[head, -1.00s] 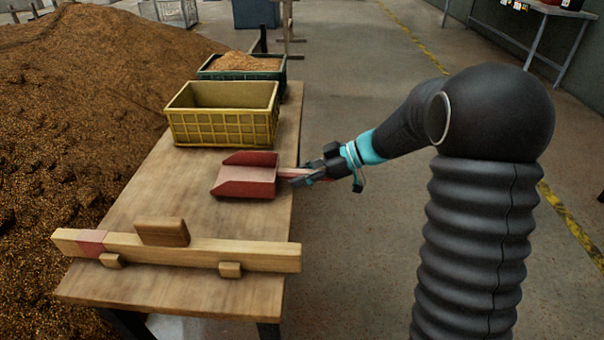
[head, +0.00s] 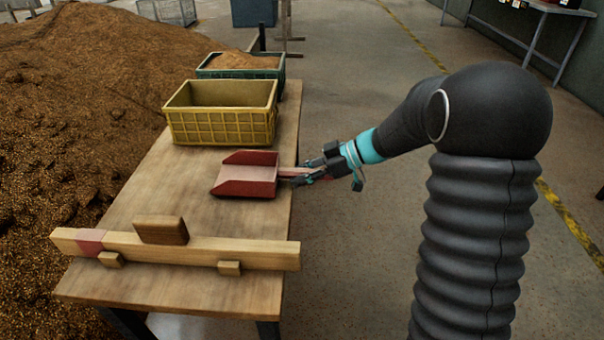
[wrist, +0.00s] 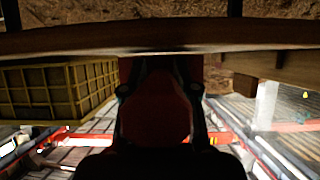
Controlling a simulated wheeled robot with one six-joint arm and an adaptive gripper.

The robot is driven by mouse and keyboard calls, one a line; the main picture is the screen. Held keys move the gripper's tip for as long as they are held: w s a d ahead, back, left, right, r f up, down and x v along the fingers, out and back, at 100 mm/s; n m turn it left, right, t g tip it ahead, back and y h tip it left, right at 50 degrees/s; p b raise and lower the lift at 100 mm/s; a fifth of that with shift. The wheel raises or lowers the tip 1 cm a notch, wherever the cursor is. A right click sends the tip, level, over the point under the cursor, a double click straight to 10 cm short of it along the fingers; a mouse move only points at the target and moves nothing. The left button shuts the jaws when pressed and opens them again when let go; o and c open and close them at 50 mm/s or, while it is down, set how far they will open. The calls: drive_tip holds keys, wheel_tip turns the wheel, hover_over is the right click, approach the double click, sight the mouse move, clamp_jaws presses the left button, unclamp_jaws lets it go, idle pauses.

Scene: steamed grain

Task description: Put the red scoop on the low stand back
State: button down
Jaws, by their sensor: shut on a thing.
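The red scoop (head: 247,178) appears to lie level on the wooden top of the low stand (head: 215,215), near its right edge. Its open mouth faces left and its handle points right, past the edge. My gripper (head: 302,175) is shut on the handle, just beyond the right edge. In the wrist view, the dark red handle (wrist: 155,105) fills the middle between the dark fingers. The stand's edge (wrist: 160,38) crosses the upper part there, and the scoop's pan is hard to make out.
A yellow crate (head: 222,127) stands behind the scoop, with a green crate of grain (head: 240,66) beyond. A wooden beam (head: 265,255) with a small block (head: 161,230) lies across the front. A grain heap (head: 60,100) fills the left. The floor at right is open.

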drive_tip(key=shift+f, duration=0.4)
drive_tip(key=c, duration=0.8)
unclamp_jaws()
